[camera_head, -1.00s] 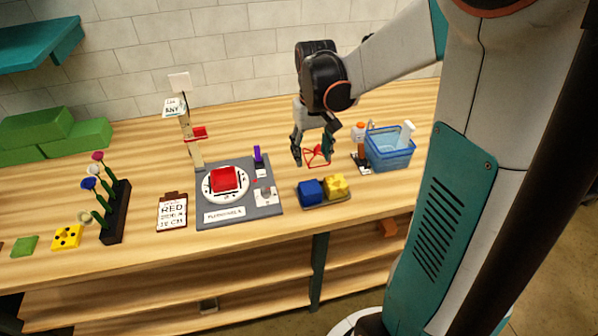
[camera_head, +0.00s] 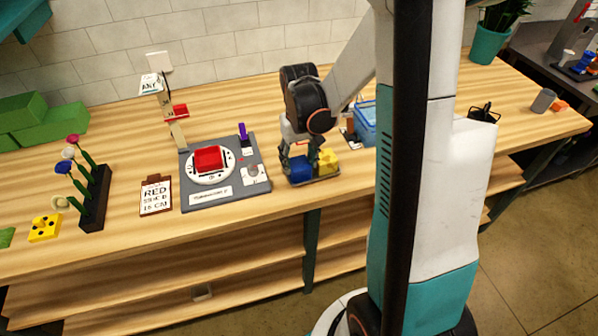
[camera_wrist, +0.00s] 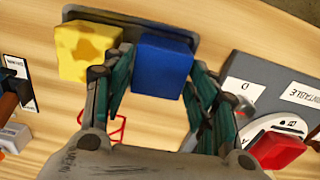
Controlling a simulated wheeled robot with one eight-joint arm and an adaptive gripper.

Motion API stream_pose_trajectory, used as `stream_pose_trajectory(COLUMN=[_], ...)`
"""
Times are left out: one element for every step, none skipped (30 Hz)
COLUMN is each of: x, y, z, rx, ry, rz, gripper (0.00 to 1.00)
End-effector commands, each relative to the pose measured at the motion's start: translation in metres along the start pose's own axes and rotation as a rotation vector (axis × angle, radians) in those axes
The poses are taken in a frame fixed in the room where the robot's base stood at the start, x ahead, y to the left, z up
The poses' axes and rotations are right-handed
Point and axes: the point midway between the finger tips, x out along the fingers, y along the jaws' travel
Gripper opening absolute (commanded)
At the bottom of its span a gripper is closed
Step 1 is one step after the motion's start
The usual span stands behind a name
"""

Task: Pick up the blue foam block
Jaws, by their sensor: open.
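The blue foam block (camera_head: 299,170) sits on a small dark tray (camera_head: 318,180) near the table's front edge, left of a yellow block (camera_head: 328,160) with darker patches. In the wrist view the blue block (camera_wrist: 162,66) lies between the fingers of my open gripper (camera_wrist: 160,85), and the yellow block (camera_wrist: 88,50) is just outside the left finger. In the head view my gripper (camera_head: 299,158) is over the blue block and hides part of it. I cannot tell whether the fingers touch it.
A grey board with a red block (camera_head: 208,158) on a white disc stands to the left. A blue basket (camera_head: 366,122) is behind to the right. A clipboard (camera_head: 155,196) and a black flower rack (camera_head: 95,198) are farther left.

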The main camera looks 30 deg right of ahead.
Motion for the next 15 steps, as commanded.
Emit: stream_pose_trajectory(x=[0.0055,0.0065,0.0068,0.0065,0.0061,0.0058,0.0057,0.0057,0.0056,0.0056,0.0056,0.0056,0.0056,0.0056,0.0055], y=[0.0000,0.0000,0.0000,0.0000,-0.0001,-0.0001,-0.0001,-0.0001,-0.0001,-0.0001,-0.0001,-0.0001,-0.0001,-0.0001,-0.0001], z=[-0.0003,-0.0003,-0.0003,-0.0002,-0.0002,-0.0001,-0.0001,-0.0001,-0.0001,-0.0001,-0.0001,-0.0001,-0.0001,-0.0001,-0.0001], rx=[0.000,0.000,0.000,0.000,0.000,0.000,0.000,0.000,0.000,0.000,0.000,0.000,0.000,0.000,0.000], ry=[0.000,0.000,0.000,0.000,0.000,0.000,0.000,0.000,0.000,0.000,0.000,0.000,0.000,0.000,0.000], rz=[0.000,0.000,0.000,0.000,0.000,0.000,0.000,0.000,0.000,0.000,0.000,0.000,0.000,0.000,0.000], gripper=[0.53,0.53,0.53,0.53,0.53,0.53,0.53,0.53,0.44,0.37,0.31,0.22,0.20,0.20,0.20])
